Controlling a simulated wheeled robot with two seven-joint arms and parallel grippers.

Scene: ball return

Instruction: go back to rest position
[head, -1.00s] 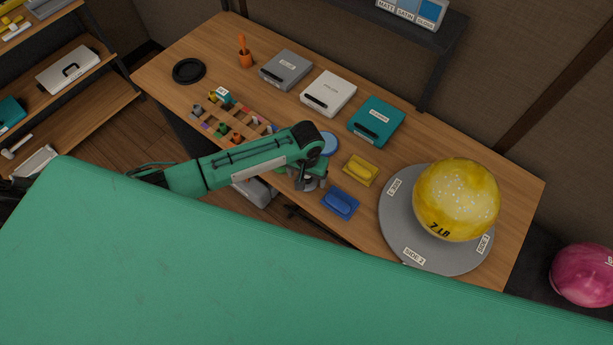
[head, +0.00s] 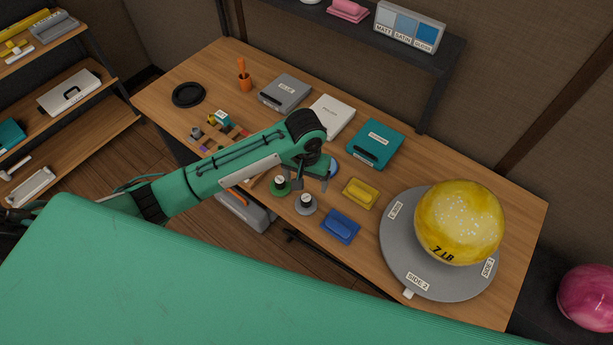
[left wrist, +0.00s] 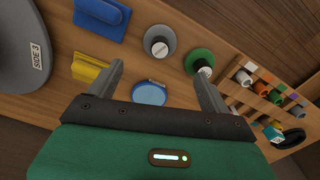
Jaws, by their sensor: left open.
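My left gripper (head: 314,180) is open and empty above the workbench (head: 460,180). In the head view its arm comes in from the left and crosses over the bench. In the left wrist view the two fingers (left wrist: 158,88) are spread apart with nothing between them. Below and between them lies a round blue pad (left wrist: 150,93). A green disc with a knob (head: 280,186) and a grey one (head: 306,204) stand on the bench near the gripper. My right gripper is in neither view.
A yellow ball (head: 459,222) marked 7 LB rests on a grey round plate (head: 405,262). A yellow block (head: 361,193) and a blue block (head: 340,227) lie left of it. Several cases (head: 375,144) line the bench's back. A shelf (head: 440,62) hangs behind; a pink ball (head: 588,298) is at right.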

